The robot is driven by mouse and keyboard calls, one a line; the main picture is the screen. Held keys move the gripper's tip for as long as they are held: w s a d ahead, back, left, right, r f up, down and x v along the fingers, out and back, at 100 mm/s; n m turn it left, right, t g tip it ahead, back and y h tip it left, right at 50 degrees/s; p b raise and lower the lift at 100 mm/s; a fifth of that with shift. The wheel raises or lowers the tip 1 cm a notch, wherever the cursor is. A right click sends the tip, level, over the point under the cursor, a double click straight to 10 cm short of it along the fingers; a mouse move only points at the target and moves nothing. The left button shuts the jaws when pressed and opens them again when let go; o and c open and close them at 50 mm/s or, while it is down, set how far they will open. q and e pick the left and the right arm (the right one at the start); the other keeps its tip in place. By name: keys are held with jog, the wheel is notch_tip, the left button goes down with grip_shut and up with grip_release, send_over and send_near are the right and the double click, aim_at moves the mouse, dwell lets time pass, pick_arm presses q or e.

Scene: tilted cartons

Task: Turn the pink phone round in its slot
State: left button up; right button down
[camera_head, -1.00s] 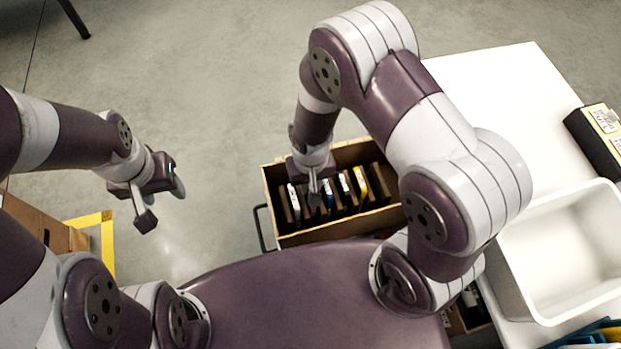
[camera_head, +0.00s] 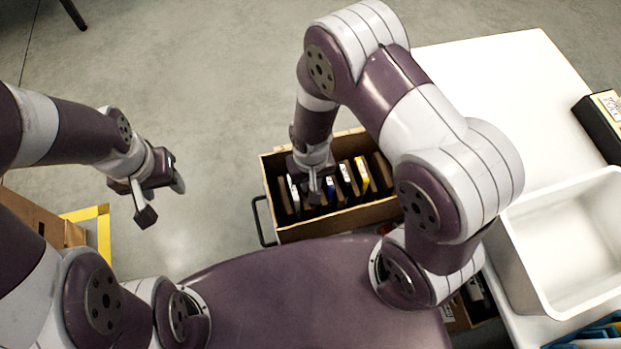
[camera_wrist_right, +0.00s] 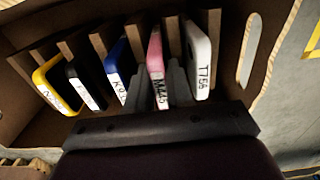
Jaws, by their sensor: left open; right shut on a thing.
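The pink phone (camera_wrist_right: 155,52) stands on edge in a slot of the carton in the right wrist view, with a label reading M446 at its near end. My right gripper (camera_wrist_right: 160,78) is shut on it, one finger on each side. In the head view my right gripper (camera_head: 315,188) reaches down into the carton (camera_head: 340,222) and hides the pink phone. My left gripper (camera_head: 162,201) is open and empty over the floor, left of the carton.
A white phone (camera_wrist_right: 198,50) stands beside the pink one; a blue phone (camera_wrist_right: 118,65), a black phone (camera_wrist_right: 83,84) and a yellow phone (camera_wrist_right: 55,85) stand in other slots. A white table (camera_head: 500,75) with a white bin (camera_head: 515,262) and a black box (camera_head: 594,130) is at right.

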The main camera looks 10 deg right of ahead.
jog(key=shift+f, duration=0.3)
dwell(0.5)
dwell(0.4)
jog(key=c, duration=0.9)
grip_release()
jog(key=shift+c, duration=0.2)
notch_tip(320, 180, up, 13)
jog(key=p, duration=0.4)
jog(key=shift+f+p, duration=0.15)
jog(key=shift+p, duration=0.25)
notch_tip(320, 180, up, 7)
jog(key=p, duration=0.7)
